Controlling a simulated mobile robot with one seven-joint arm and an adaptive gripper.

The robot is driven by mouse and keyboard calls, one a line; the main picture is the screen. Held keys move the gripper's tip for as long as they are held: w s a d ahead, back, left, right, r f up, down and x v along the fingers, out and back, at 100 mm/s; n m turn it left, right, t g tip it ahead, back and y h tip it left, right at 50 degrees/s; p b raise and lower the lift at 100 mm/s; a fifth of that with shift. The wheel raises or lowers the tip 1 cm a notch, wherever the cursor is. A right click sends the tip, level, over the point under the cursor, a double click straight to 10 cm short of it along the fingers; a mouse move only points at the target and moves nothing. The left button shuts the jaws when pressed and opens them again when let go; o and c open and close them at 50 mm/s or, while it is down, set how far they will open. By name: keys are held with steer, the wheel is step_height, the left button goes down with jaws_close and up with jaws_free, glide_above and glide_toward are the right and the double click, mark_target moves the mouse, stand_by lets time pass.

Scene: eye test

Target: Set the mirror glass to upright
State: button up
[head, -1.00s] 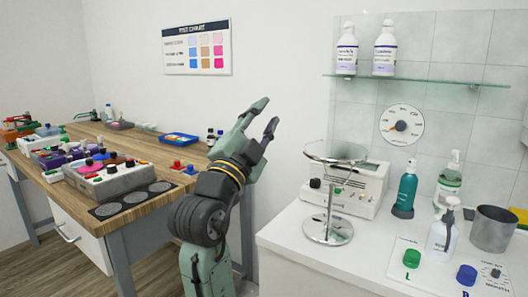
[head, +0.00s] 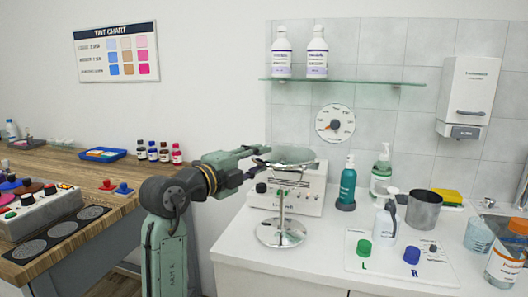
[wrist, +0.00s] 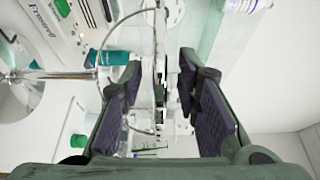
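The round mirror glass (head: 292,156) sits on a chrome stand (head: 281,228) on the white counter. It lies tilted close to flat. My gripper (head: 262,159) is at the left edge of the glass, level with it. In the wrist view, my gripper (wrist: 161,65) is open, with one dark-padded finger on each side of the thin, edge-on glass (wrist: 160,50). Gaps show between the pads and the glass. The stand's pole (wrist: 50,75) comes in from the left there, with the thin yoke curving beside the glass.
A white device box (head: 300,190) stands just behind the mirror. A teal bottle (head: 347,185) and a pump bottle (head: 385,222) stand to its right. A glass shelf (head: 345,81) hangs above. The counter front (head: 240,245) left of the stand is clear.

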mark_target(265, 157)
steer(key=shift+p+x, duration=0.3)
steer(key=shift+x, duration=1.3)
jaws_close()
